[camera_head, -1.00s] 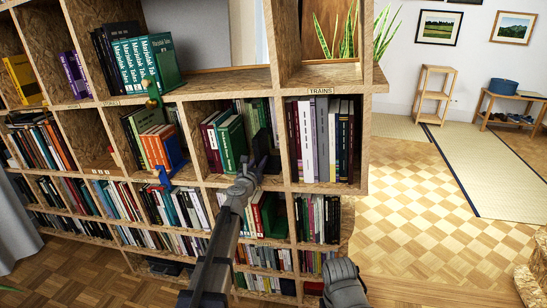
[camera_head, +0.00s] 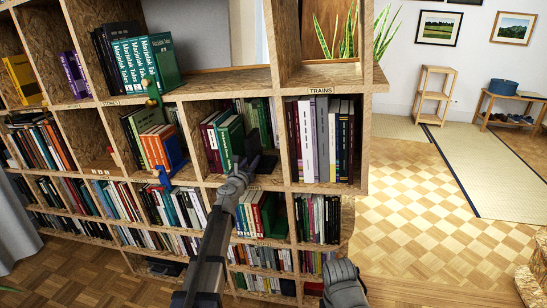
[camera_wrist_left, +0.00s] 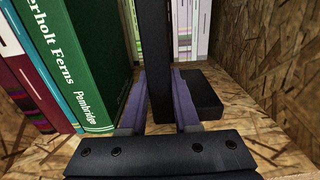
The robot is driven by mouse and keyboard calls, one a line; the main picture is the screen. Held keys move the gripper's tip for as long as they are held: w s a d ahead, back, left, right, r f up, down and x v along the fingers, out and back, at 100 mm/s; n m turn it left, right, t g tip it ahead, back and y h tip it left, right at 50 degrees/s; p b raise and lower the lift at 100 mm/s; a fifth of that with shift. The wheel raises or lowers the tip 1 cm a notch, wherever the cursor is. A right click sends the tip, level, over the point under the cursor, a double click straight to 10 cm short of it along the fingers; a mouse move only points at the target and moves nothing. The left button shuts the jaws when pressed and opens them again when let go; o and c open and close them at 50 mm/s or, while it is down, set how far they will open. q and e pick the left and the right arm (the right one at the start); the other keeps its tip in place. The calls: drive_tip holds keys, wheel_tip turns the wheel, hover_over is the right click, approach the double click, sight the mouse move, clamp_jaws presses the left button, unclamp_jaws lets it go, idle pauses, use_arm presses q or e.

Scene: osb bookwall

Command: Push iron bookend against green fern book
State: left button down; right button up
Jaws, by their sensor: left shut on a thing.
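The black iron bookend (camera_wrist_left: 155,50) stands upright in a shelf compartment, with its flat foot (camera_wrist_left: 205,92) to the right in the left wrist view. In the head view the bookend (camera_head: 267,162) is right of the green fern book (camera_head: 232,141). The green fern book, lettered "Ferns" and "Pembridge", shows in the left wrist view (camera_wrist_left: 75,50). My left gripper (camera_wrist_left: 159,105) is shut on the bookend's upright plate, one finger on each side. Its left finger is close to the book's spine; whether it touches, I cannot tell. The gripper (camera_head: 240,172) partly hides the compartment's front edge.
Pale books (camera_wrist_left: 190,25) stand behind the bookend. The compartment's right wooden wall (camera_wrist_left: 270,50) leaves bare shelf beside the foot. A shelf above carries a "TRAINS" label (camera_head: 320,91).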

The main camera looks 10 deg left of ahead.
use_arm(q)
drive_tip(key=shift+a+f, duration=0.1)
drive_tip(key=shift+a, duration=0.7)
drive_tip(key=c, duration=0.7)
unclamp_jaws()
drive_tip(key=shift+d, duration=0.1)
drive_tip(key=s, duration=1.1)
